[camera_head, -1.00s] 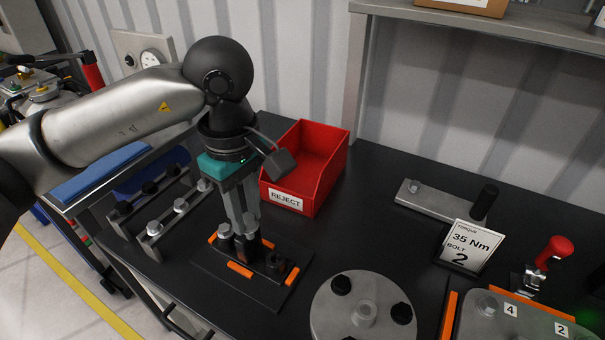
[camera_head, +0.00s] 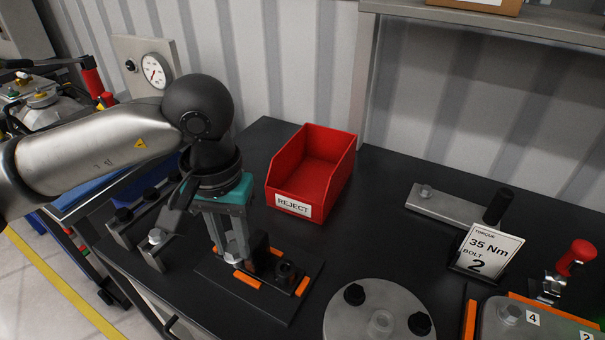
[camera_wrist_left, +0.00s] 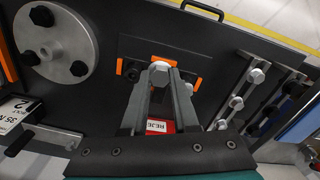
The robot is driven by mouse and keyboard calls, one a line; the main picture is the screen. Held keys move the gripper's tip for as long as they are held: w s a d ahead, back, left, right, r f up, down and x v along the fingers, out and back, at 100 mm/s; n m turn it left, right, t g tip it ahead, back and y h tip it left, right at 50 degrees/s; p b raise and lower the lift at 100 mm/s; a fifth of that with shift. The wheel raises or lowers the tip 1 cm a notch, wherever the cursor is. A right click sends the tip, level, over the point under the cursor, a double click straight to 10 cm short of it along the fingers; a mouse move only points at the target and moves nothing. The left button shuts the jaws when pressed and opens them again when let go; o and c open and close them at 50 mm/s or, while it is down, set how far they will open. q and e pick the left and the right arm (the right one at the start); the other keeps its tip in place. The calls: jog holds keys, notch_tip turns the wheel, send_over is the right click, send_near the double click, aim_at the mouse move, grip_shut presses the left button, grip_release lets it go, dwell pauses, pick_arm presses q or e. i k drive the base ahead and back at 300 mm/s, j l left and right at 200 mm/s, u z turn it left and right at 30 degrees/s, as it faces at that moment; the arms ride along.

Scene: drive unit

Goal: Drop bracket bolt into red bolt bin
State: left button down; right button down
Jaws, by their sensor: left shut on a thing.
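The red bin (camera_head: 328,178) with a "REJECT" label stands on the black bench, open at the top. A part of it with the label shows between my fingers in the wrist view (camera_wrist_left: 160,127). My left gripper (camera_head: 236,255) points down over the dark fixture plate with orange markers (camera_head: 246,280), to the left of and in front of the bin. It is shut on a silver bolt (camera_wrist_left: 160,73), whose hexagonal head shows at the fingertips. The bolt's lower part is hidden, so I cannot tell whether it is clear of the fixture. My right gripper is not in view.
Rails with silver bolts (camera_head: 155,237) lie left of the fixture. A round metal flange (camera_head: 378,318) lies front right. A torque sign (camera_head: 486,252), a flat metal bar (camera_head: 446,205) and a red-handled clamp (camera_head: 570,260) stand farther right. Bench between bin and bar is clear.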

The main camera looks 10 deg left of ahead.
aim_at(306, 184)
jog(key=i+j, duration=0.1)
jog(key=j, duration=0.35)
jog(key=i+j+z, duration=0.1)
jog(key=j, duration=0.4)
jog(key=i+j+z, duration=0.1)
jog(key=j, duration=0.35)
jog(key=j+z, duration=0.1)
jog(key=z, duration=1.7)
